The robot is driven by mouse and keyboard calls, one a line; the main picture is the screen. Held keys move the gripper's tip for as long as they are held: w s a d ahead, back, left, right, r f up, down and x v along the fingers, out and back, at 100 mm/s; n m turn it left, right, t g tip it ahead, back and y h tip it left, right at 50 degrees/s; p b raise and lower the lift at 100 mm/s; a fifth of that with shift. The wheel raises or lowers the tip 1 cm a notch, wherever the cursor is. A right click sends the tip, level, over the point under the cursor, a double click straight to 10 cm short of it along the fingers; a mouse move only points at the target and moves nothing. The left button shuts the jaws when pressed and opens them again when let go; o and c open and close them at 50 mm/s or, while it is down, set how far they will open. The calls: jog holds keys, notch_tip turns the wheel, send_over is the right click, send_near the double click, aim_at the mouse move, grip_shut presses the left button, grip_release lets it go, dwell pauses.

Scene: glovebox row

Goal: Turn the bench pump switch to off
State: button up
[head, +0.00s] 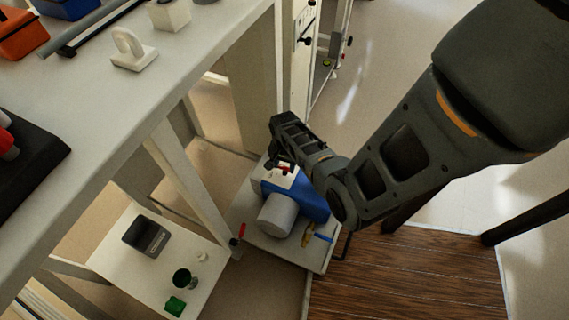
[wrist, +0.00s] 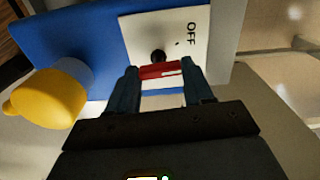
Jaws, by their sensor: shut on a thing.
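The bench pump is a blue box (head: 312,205) with a grey cylinder (head: 277,214) on its front, on a small low table. In the wrist view its blue body (wrist: 75,45) carries a white panel (wrist: 140,33) printed OFF (wrist: 191,33). The red switch handle (wrist: 160,70) sits by a black pivot (wrist: 158,55) on this panel, with OFF to its upper right. It lies crosswise between the fingertips of my gripper (wrist: 160,76), which is shut on it. In the head view my gripper (head: 285,165) reaches down over the panel and partly hides the switch.
Small red, yellow and blue items lie on the pump's table (head: 310,252). A white bench (head: 90,95) is at upper left. A low shelf (head: 120,270) holds a dark box (head: 146,236).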

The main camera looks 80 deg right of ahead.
aim_at(284, 167)
jog(key=shift+a+n+p, duration=0.1)
jog(key=shift+n+p, duration=0.4)
jog(key=shift+n, duration=2.3)
jog(key=o, duration=1)
jog(key=shift+o, duration=0.2)
jog(key=shift+r+p, duration=1.35)
jog(key=shift+r, duration=2.55)
